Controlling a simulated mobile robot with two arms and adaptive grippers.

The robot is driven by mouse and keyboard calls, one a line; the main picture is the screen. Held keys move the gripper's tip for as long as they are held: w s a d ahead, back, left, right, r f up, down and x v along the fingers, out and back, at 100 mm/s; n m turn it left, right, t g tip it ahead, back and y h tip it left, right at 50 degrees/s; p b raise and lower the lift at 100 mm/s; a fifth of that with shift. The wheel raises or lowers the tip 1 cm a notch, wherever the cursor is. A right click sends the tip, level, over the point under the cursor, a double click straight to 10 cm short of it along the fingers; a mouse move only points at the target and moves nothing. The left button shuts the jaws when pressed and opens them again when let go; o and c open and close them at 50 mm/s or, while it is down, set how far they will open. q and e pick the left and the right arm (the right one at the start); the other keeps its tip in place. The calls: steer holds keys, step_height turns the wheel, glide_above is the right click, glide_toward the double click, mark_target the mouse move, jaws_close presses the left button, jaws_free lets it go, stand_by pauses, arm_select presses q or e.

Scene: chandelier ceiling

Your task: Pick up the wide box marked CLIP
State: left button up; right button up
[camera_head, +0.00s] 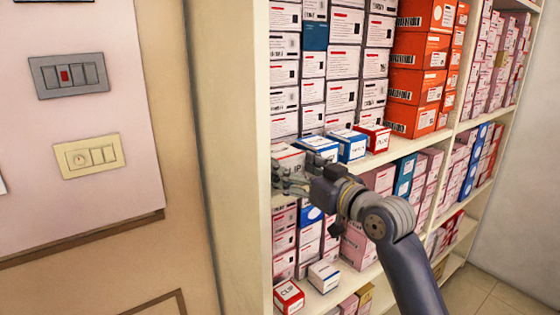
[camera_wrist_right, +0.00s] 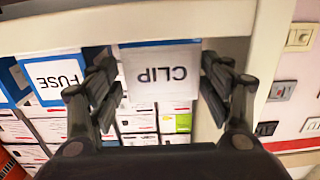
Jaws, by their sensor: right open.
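The wide box marked CLIP (camera_wrist_right: 160,68) has a white top, with its lettering upside down in the right wrist view. In the head view its pale top (camera_head: 289,157) shows at the left end of the middle shelf, partly hidden by my right gripper. My right gripper (camera_head: 281,178) is open and empty at this box. In the wrist view its fingers (camera_wrist_right: 162,88) stand on either side of the box's top, apart from each other. I cannot tell whether they touch it. My left gripper is not in view.
A blue-sided box marked FUSE (camera_wrist_right: 55,78) stands beside the CLIP box. The shelf's side panel (camera_head: 232,150) is close on the other side. More boxes, including a red one (camera_head: 374,137), line the shelf. Stacked boxes (camera_head: 343,60) rise behind. A small red-sided box (camera_head: 288,297) sits lower down.

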steer(key=p+x, duration=0.3)
steer(key=x, duration=0.1)
steer(key=shift+a, duration=0.15)
steer(key=shift+w+a, duration=0.35)
steer(key=shift+w, duration=0.1)
steer(key=shift+d, duration=0.1)
steer(key=shift+c, duration=0.6)
steer(key=c, duration=0.8)
